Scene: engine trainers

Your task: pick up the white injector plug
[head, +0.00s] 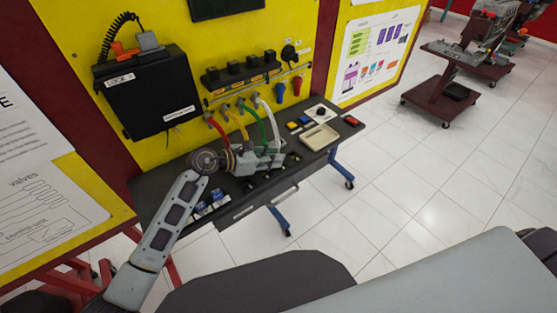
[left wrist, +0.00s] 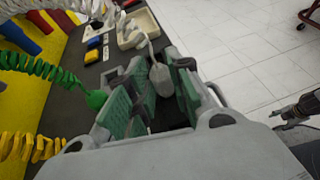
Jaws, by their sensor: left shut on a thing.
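The white injector plug (left wrist: 160,78) is between the green-padded fingers of my left gripper (left wrist: 150,105) in the left wrist view. The gripper is shut on it, and a pale cord runs up from the plug's top. In the head view my left gripper (head: 268,162) is over the dark bench, below the hanging coiled cords. The white coiled cord (head: 267,122) reaches down to it, and the plug itself is too small to tell there. A dark grey part at the right edge of the left wrist view looks like my right gripper (left wrist: 292,111); its fingers are unclear.
Red, yellow and green coiled cords (head: 262,118) hang close beside my left gripper. The bench (head: 225,215) holds a beige tray (head: 319,137) and small coloured blocks. A black box (head: 150,92) is on the yellow panel.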

